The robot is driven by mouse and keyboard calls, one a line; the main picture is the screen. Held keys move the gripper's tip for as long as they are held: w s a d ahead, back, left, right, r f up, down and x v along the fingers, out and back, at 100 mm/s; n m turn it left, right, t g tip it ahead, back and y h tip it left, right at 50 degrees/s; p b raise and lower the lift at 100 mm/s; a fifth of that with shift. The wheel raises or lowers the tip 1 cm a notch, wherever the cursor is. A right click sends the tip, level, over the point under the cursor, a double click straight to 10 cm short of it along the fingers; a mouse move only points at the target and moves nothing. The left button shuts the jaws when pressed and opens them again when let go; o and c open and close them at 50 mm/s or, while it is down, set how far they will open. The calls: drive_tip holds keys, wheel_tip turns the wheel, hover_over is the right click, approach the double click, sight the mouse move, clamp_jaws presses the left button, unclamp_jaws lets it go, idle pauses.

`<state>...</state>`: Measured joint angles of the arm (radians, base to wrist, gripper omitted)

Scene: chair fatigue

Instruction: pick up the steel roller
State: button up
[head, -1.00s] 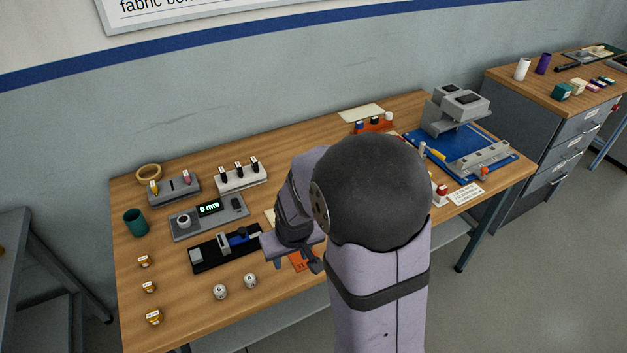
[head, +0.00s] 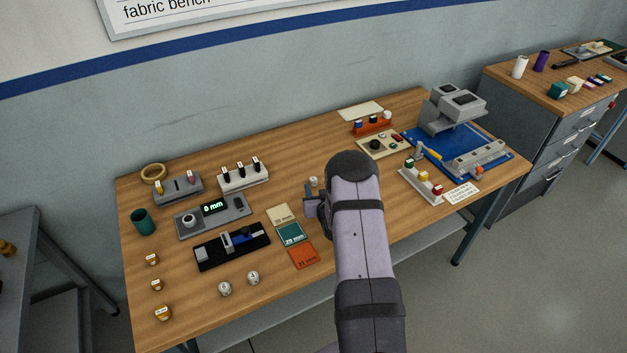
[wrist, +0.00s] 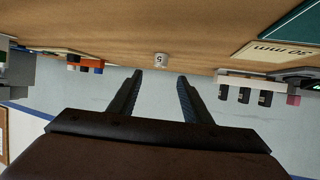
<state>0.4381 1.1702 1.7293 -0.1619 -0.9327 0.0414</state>
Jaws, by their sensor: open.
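A small pale grey cylinder (head: 313,182) with a dark mark on its face stands on the wooden bench just behind my gripper (head: 310,201). In the wrist view this cylinder (wrist: 161,59) lies beyond and between my fingertips (wrist: 160,82), apart from them. My gripper is open and empty, pointing toward the back wall. Two similar silvery pieces, one (head: 225,289) and another (head: 253,278), sit near the bench's front edge. I cannot tell for certain which of these is the steel roller.
Cream, teal (head: 291,234) and orange cards lie left of my arm. A black fixture (head: 232,250) and a grey gauge (head: 240,212) stand farther left. A cream panel with a dark knob (head: 379,145) and a blue mat (head: 412,136) are to the right. Bare wood surrounds the cylinder.

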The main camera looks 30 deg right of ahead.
sight(314, 179)
drive_tip(key=shift+p+x, duration=0.35)
drive_tip(key=shift+x, duration=0.75)
drive_tip(key=shift+w, duration=0.1)
drive_tip(key=shift+p+x, duration=0.85)
drive_tip(key=shift+x, duration=0.45)
drive_tip(key=shift+f+x, duration=0.2)
drive_tip(key=shift+x, duration=1)
clamp_jaws()
